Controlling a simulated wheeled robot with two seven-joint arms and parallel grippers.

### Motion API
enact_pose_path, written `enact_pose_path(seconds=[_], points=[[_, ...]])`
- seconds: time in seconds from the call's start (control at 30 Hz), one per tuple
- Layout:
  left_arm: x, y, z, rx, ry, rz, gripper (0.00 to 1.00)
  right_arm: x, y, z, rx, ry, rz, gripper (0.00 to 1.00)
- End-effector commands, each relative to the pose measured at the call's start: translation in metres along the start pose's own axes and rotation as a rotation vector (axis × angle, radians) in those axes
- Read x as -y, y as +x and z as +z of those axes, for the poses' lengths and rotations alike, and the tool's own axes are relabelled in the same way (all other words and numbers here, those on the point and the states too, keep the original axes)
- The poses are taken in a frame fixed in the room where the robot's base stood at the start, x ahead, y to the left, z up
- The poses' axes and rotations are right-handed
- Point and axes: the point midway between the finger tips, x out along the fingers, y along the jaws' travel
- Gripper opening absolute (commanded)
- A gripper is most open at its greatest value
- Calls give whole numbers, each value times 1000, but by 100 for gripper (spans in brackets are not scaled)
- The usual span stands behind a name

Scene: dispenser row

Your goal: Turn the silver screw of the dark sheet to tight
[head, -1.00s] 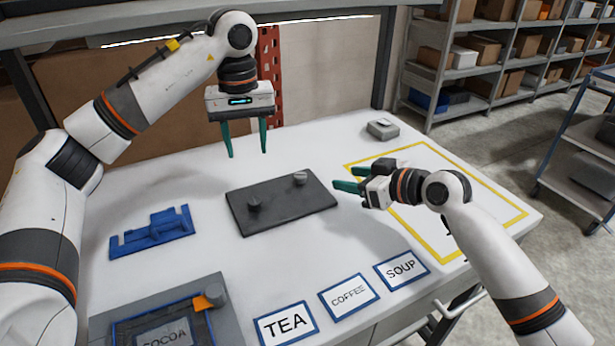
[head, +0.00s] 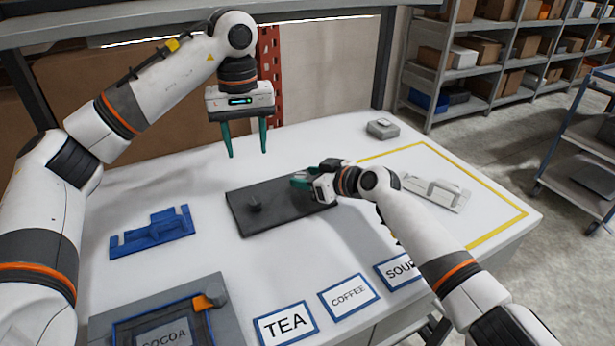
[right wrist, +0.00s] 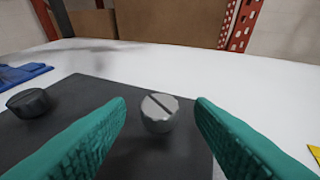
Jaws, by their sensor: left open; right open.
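The dark sheet (head: 275,212) lies flat on the white table. A dark screw (head: 254,203) stands on its left part and also shows in the right wrist view (right wrist: 30,102). The silver screw (right wrist: 159,113) is a slotted round knob near the sheet's right far corner. In the head view my right gripper hides it. My right gripper (head: 298,180) is open, with its green fingers on either side of the silver screw in the right wrist view (right wrist: 160,115); I cannot tell whether they touch it. My left gripper (head: 247,152) is open and empty above the table behind the sheet.
A blue bracket (head: 153,234) lies left of the sheet. TEA (head: 285,325), COFFEE (head: 349,297) and SOUP labels (head: 400,268) line the front. A grey box (head: 382,129) stands at the back. A pale part (head: 437,192) lies inside the yellow outline at right. A cocoa unit (head: 165,330) stands front left.

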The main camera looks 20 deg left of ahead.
Motion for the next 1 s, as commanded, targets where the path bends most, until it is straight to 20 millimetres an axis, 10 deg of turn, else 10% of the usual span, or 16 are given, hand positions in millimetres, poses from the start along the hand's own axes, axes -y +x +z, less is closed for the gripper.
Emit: enact_pose_path(seconds=[0.37,0.67,1.0], points=[[0,0,0,0,0,0,49,0,4,0,0,0,0,49],[0,0,0,0,0,0,49,0,4,0,0,1,-1,5],[0,0,0,0,0,0,49,-2,5,-3,-12,26,-70,3]])
